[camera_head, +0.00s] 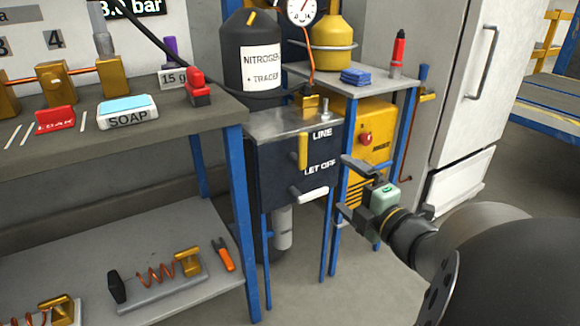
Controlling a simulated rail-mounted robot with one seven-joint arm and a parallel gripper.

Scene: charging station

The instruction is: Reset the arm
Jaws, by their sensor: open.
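My arm enters from the lower right, and my gripper (345,184) points left with its two dark fingers apart. It is open, and nothing shows between the fingers. It is in front of and to the right of a dark box (275,172) marked LINE and LET OFF. The box has a yellow upright lever (302,151) by LINE and a white handle (312,194) by LET OFF. The white handle is just left of the fingers, apparently apart from them; depth is hard to judge.
A workbench (185,125) with a soap box (127,112) stands at left, above a lower shelf (75,260). A nitrogen tank (250,35) and a yellow machine (372,120) are behind. A white fridge (470,80) stands at right. Floor in front is clear.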

